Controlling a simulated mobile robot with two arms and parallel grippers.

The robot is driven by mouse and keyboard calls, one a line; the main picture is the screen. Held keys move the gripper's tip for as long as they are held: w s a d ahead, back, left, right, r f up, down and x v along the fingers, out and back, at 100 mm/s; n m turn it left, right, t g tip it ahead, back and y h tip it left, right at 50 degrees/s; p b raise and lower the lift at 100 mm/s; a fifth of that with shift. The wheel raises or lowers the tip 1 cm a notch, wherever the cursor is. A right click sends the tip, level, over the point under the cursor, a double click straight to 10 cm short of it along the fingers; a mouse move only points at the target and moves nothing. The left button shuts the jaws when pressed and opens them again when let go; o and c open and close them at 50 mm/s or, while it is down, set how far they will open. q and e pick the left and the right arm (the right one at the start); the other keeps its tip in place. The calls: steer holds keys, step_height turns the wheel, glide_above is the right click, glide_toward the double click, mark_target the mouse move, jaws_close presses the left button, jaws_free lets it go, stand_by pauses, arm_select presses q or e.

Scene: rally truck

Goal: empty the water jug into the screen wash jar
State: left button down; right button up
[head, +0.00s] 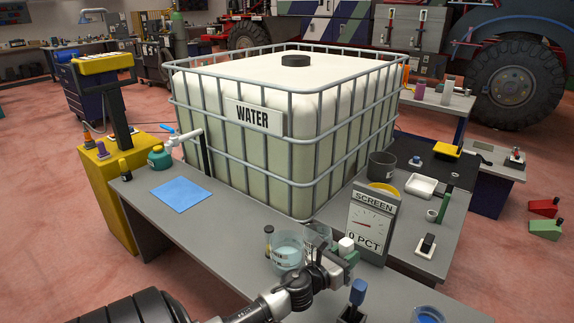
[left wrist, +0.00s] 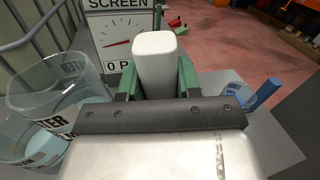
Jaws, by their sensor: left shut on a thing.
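My left gripper (head: 341,257) reaches over the front bench. It is shut on a white block-like grip (head: 346,243), which also shows between green finger pads in the left wrist view (left wrist: 155,50). Beside it is a clear jug (head: 317,233), which also shows in the left wrist view (left wrist: 42,82) with a partly readable label. The join between grip and jug is hidden. A clear jar (head: 286,245) with pale blue liquid stands just left of the jug, and they overlap in both views. My right gripper is not in view.
The screen gauge (head: 372,222) reads 0 PCT close behind the gripper. A large caged water tank (head: 240,150) stands behind the bench. A blue-handled item (head: 358,291) is near the front. A blue mat (head: 180,194) lies left, with bare bench (head: 225,225) to its right.

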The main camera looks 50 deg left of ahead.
mark_target(349, 242)
arm_select(q)
steer(key=shift+r+p, duration=2.9)
steer(key=shift+r, duration=0.3)
steer(key=shift+f, duration=0.1)
